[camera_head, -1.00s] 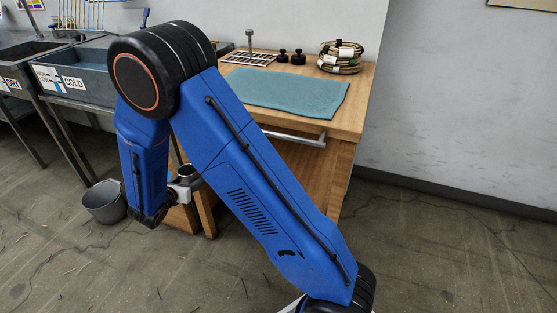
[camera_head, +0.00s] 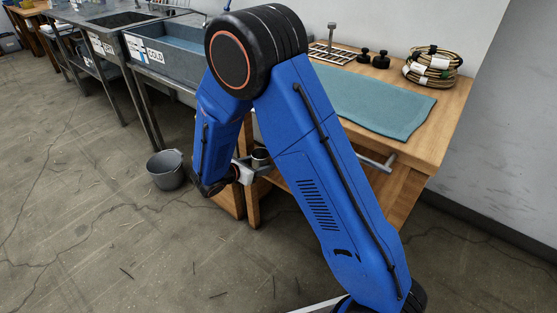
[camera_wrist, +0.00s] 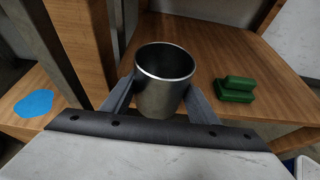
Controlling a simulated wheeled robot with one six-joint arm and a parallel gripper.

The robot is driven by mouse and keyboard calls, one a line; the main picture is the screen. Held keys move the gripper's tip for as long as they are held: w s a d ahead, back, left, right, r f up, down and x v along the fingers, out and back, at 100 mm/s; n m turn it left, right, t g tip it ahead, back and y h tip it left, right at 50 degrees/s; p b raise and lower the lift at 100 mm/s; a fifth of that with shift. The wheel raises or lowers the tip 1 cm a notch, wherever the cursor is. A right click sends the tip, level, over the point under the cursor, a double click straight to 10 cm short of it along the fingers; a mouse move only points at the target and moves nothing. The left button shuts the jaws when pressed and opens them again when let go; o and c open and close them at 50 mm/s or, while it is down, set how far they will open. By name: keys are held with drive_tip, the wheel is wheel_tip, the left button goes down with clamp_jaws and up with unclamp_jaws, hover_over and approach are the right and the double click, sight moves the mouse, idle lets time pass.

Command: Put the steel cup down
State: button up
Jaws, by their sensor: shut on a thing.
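The steel cup (camera_wrist: 164,92) is upright between the two fingers of my gripper (camera_wrist: 160,98) in the wrist view. The fingers press on it from left and right, and it looks empty inside. In the head view the cup (camera_head: 260,156) shows as a small grey cylinder at my gripper (camera_head: 252,168), in front of the wooden bench's left side and below its top. My arm hides part of the bench there. Whether the cup's bottom touches anything is hidden.
A green block (camera_wrist: 235,92) lies on a wooden shelf right of the cup. A grey bucket (camera_head: 166,172) stands on the floor. Sinks line the left.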

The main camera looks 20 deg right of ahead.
drive_tip(key=w+d, duration=0.1)
drive_tip(key=d, duration=0.1)
drive_tip(key=w+d, duration=0.4)
drive_tip(key=d, duration=0.1)
drive_tip(key=shift+f, duration=1.75)
drive_tip(key=shift+f, duration=0.1)
drive_tip(key=o, duration=1.2)
drive_tip(key=shift+o, duration=0.2)
drive_tip(key=shift+s+a+r, duration=0.1)
drive_tip(key=shift+a+r, duration=0.15)
drive_tip(key=v, duration=1.1)
drive_tip(key=shift+s+a, duration=0.15)
drive_tip(key=shift+s, duration=0.05)
